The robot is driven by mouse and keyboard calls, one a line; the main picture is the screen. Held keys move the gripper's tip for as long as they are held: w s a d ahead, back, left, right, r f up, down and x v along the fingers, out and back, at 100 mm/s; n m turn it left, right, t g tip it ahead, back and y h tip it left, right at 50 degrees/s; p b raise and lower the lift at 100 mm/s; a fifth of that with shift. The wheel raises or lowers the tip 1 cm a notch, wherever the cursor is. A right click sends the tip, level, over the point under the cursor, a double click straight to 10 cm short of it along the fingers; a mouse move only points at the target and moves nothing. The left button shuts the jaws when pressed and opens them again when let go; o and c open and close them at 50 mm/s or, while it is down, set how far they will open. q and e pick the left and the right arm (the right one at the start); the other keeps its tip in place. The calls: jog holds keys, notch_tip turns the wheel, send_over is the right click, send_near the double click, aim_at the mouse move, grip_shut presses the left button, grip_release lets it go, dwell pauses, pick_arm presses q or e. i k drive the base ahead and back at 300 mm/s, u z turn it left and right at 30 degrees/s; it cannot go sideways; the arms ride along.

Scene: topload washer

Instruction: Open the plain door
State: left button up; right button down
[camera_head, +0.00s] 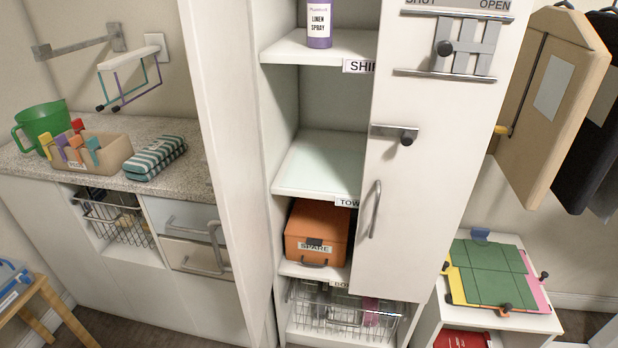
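A white cabinet door (415,225) stands at centre right, covering the right part of a tall cabinet. It has a grey vertical handle (375,208) low on its left side and a grey latch with a dark knob (395,134) above that. Higher up is a grey sliding piece with a dark knob (465,47), under lettering that reads OPEN at the right and partly cut-off SHUT at the left. I cannot tell whether this is the plain door. A tall white panel (225,120) stands left of the shelves. Neither gripper shows.
Open shelves hold a purple spray bottle (320,24), an orange case (317,234) and a wire basket (345,312). A speckled counter (185,200) with several items is at left. Hanging garment-like boards (555,105) and a low white stand (545,322) are at right.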

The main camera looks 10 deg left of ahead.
aim_at(215, 33)
jog(key=z, duration=0.9)
jog(key=i, duration=0.5)
jog(key=u, duration=2.1)
